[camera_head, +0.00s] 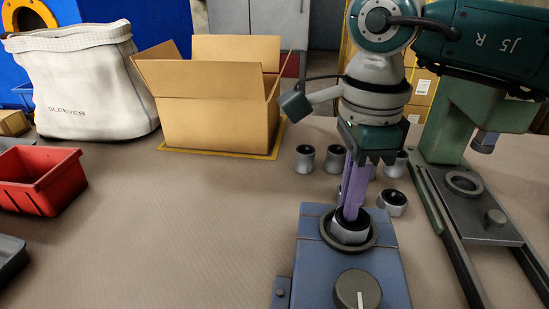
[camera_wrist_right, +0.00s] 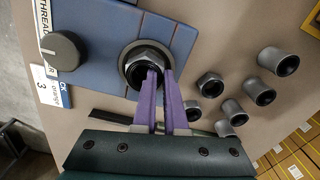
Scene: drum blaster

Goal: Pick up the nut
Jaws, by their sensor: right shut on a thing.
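A grey hexagonal nut with a dark bore (camera_head: 348,235) sits in the dark ring on top of the blue device (camera_head: 318,262). The nut also shows in the right wrist view (camera_wrist_right: 136,66). My right gripper (camera_head: 350,214) points down with its purple fingers at the nut. It is shut on the nut's near wall, with its tips at the bore, as the right wrist view shows (camera_wrist_right: 159,70). The exact contact inside the bore is hidden. My left gripper is in neither view.
Several grey sleeves (camera_head: 304,159) stand behind the device, with another hexagonal nut (camera_wrist_right: 210,85) among them. A green press (camera_head: 452,120) stands at right. An open cardboard box (camera_head: 215,115), a white bag (camera_head: 85,85) and a red bin (camera_head: 40,185) are at left. The table's middle left is clear.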

